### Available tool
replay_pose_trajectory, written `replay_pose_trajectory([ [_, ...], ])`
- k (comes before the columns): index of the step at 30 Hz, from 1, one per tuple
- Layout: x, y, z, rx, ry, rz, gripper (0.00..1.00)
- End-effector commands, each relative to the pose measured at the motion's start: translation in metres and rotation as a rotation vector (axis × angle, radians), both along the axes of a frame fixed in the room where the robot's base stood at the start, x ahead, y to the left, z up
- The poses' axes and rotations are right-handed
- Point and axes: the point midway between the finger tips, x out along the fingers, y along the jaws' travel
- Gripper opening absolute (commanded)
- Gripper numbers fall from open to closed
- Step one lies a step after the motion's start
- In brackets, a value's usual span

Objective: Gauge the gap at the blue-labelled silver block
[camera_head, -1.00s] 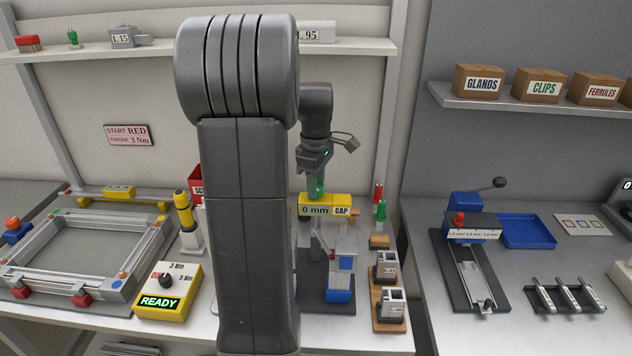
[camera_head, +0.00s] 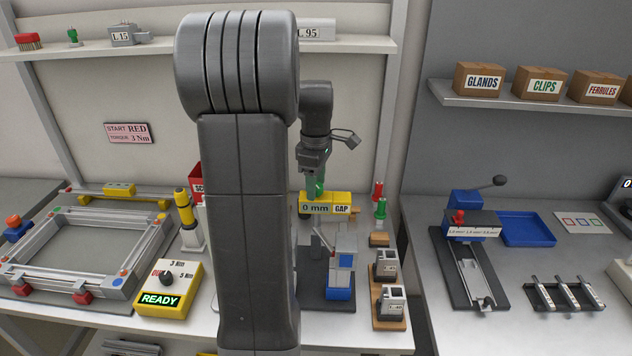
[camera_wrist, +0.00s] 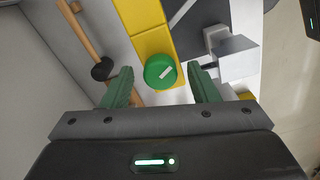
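The yellow gauge (camera_head: 342,198) reads "0 mm GAP" and sits at the back of the left bench. In the wrist view it is a yellow bar (camera_wrist: 142,15) with a round green handle (camera_wrist: 160,71). My gripper (camera_wrist: 160,69) has its two green fingers apart, one either side of the handle, with space visible on both sides. In the head view my gripper (camera_head: 316,182) is just above the gauge. A silver block with blue faces (camera_head: 342,266) stands on a dark base in front of the gauge. My arm hides part of this area.
Silver blocks (camera_head: 386,265) stand on a wooden board to the right. Red (camera_head: 377,190) and green (camera_head: 381,208) pieces stand behind them. A yellow box reading READY (camera_head: 168,290) is at left.

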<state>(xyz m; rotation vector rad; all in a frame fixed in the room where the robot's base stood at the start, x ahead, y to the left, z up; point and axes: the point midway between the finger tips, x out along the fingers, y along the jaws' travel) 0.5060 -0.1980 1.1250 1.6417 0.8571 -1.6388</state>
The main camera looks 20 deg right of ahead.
Motion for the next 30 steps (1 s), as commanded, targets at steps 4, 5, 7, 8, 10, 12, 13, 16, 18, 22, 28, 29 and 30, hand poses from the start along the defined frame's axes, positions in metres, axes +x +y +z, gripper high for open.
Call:
replay_pose_trajectory([
  [4, 0.000, 0.000, 0.001, 0.000, 0.001, 0.000, 0.54],
  [5, 0.000, 0.000, 0.002, 0.000, 0.000, 0.000, 0.54],
  [7, 0.000, 0.000, 0.008, 0.000, 0.000, 0.000, 0.54],
  [8, 0.000, 0.000, 0.012, -0.001, -0.002, 0.000, 0.54],
  [10, 0.000, 0.000, 0.024, -0.001, -0.004, 0.000, 0.54],
  [12, 0.001, 0.000, 0.039, -0.002, -0.005, 0.000, 0.54],
  [13, 0.001, 0.000, 0.046, -0.001, -0.004, 0.000, 0.54],
  [16, 0.001, 0.000, 0.070, -0.002, -0.005, 0.000, 0.54],
  [18, 0.000, 0.000, 0.086, -0.001, -0.004, 0.000, 0.54],
  [22, 0.000, 0.000, 0.111, 0.000, -0.002, 0.000, 0.54],
  [28, 0.000, 0.000, 0.134, -0.001, -0.001, 0.000, 0.54],
  [29, 0.000, 0.000, 0.135, -0.001, -0.001, 0.000, 0.54],
  [30, 0.000, 0.000, 0.137, -0.001, -0.001, 0.000, 0.54],
])
